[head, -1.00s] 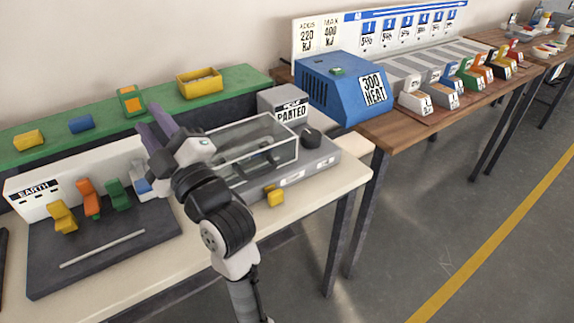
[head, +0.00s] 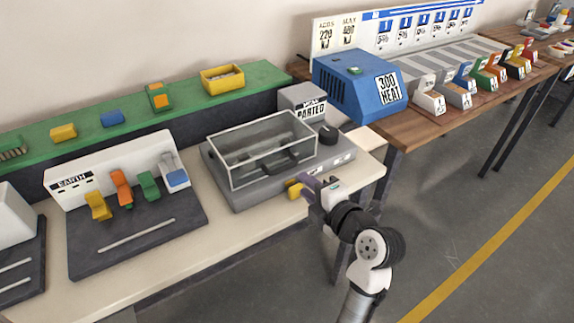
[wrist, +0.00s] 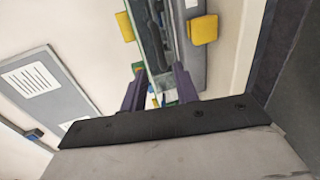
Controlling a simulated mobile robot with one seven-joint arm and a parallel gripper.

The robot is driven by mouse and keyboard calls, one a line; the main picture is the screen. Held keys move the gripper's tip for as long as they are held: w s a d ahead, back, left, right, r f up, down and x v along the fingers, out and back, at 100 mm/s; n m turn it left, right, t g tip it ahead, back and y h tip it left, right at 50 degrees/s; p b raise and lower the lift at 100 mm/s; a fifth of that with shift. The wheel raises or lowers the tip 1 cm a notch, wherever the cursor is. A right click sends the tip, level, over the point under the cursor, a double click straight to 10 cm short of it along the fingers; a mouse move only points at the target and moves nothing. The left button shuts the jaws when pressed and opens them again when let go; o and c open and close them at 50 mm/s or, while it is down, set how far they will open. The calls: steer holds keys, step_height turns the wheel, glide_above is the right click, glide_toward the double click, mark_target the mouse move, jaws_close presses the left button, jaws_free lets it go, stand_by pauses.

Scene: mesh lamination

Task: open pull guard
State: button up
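The pull guard (head: 240,135) is a clear box with a dark handle (head: 283,165) on its front. It sits down over the grey machine base (head: 238,198) on the pale table. My gripper (head: 308,186) is in front of the machine, near its front edge, beside a yellow block (head: 294,190), apart from the handle in the head view. In the wrist view my two purple fingers (wrist: 160,82) stand apart with no object clearly held between them. Beyond them are a dark bar, possibly the handle, and a yellow block (wrist: 202,29). Contact with the block cannot be told.
A black knob (head: 328,134) and a "PARTED" sign box (head: 305,103) are at the machine's right end. A blue heater box (head: 345,85) stands further right. A dark board with coloured levers (head: 135,235) lies left. The floor in front is clear.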

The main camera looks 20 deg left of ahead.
mark_target(286, 169)
steer(key=p+x, duration=0.2)
steer(key=x, duration=0.8)
steer(key=shift+w+a+p, duration=0.2)
steer(key=shift+p, duration=0.15)
jaws_close()
